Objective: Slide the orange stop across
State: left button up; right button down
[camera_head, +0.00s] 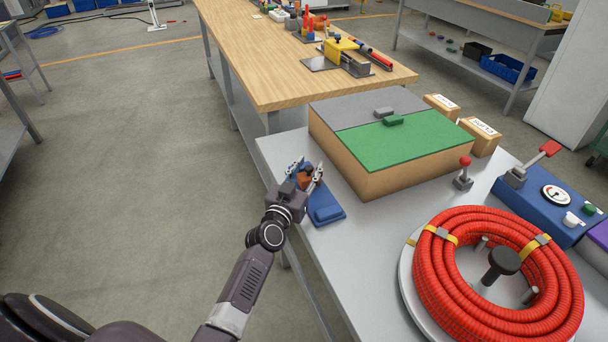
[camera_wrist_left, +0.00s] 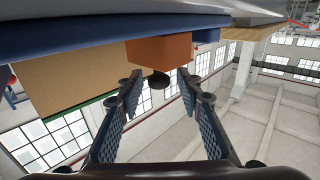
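The orange stop (camera_head: 304,176) is a small block on a blue base (camera_head: 326,214) near the left edge of the grey table. In the left wrist view the orange stop (camera_wrist_left: 160,49) sits against the blue base (camera_wrist_left: 75,38), with a round dark piece (camera_wrist_left: 159,80) at its near face. My left gripper (camera_head: 307,170) is at the stop. In the wrist view its fingers (camera_wrist_left: 158,78) are apart, with the dark piece between their tips. I cannot tell whether either finger touches the stop. The head view partly hides the stop behind the fingers. My right gripper is not in view.
A cardboard box (camera_head: 398,180) with grey and green lids stands just right of the blue base. A red-knobbed lever (camera_head: 464,172) and a coil of red conduit (camera_head: 435,285) are further right. Open floor (camera_head: 150,180) lies left of the table.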

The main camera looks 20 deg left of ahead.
pick_arm(q)
jog(key=s, duration=1.1)
jog(key=shift+s+d, duration=0.35)
jog(key=shift+s, duration=0.05)
jog(key=shift+f, duration=0.1)
